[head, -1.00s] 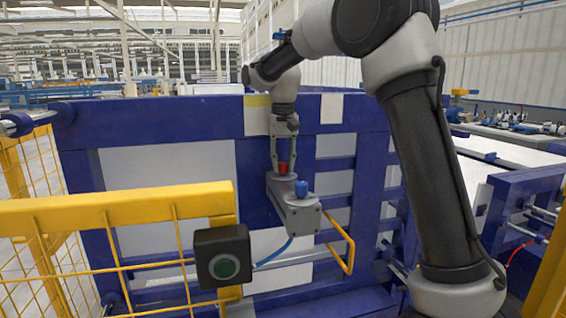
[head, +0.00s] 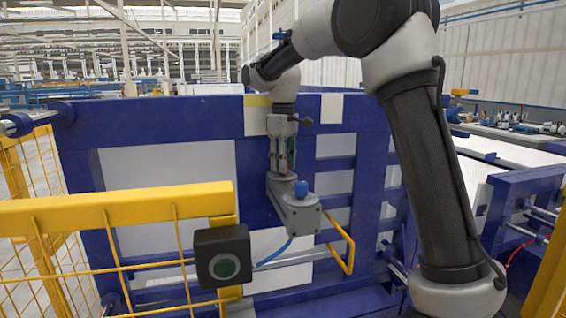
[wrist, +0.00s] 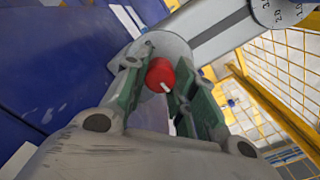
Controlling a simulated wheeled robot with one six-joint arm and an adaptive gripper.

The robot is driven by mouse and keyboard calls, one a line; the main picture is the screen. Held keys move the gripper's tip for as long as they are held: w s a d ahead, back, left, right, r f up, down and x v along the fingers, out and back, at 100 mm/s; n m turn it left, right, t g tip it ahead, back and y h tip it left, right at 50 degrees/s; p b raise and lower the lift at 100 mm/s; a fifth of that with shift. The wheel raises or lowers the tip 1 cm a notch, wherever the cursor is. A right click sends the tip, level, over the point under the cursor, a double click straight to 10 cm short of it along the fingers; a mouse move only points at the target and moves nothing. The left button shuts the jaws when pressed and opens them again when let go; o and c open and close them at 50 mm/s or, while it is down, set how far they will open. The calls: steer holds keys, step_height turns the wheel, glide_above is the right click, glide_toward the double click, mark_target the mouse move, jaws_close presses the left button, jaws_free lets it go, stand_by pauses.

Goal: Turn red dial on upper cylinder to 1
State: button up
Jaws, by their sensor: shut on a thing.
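The red dial (wrist: 160,72) sits between my gripper's fingers in the wrist view. A white mark on it points to the lower right. My gripper (wrist: 152,82) has green-grey finger pads on both sides of the dial and is shut on it. In the head view my gripper (head: 283,171) points down at the far end of the grey cylinder unit (head: 298,214), and its fingers hide most of the dial. The unit's grey body also shows in the wrist view (wrist: 208,25). I cannot read which number the red dial points to.
A blue dial (head: 301,188) stands on the near end of the unit. A blue frame (head: 190,110) is behind it. A yellow handle (head: 343,252) is below right.

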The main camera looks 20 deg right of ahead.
steer(key=shift+n, duration=0.6)
steer(key=o, duration=1)
steer(key=shift+o, duration=0.2)
steer(key=shift+r, duration=0.1)
step_height(320, 180, up, 12)
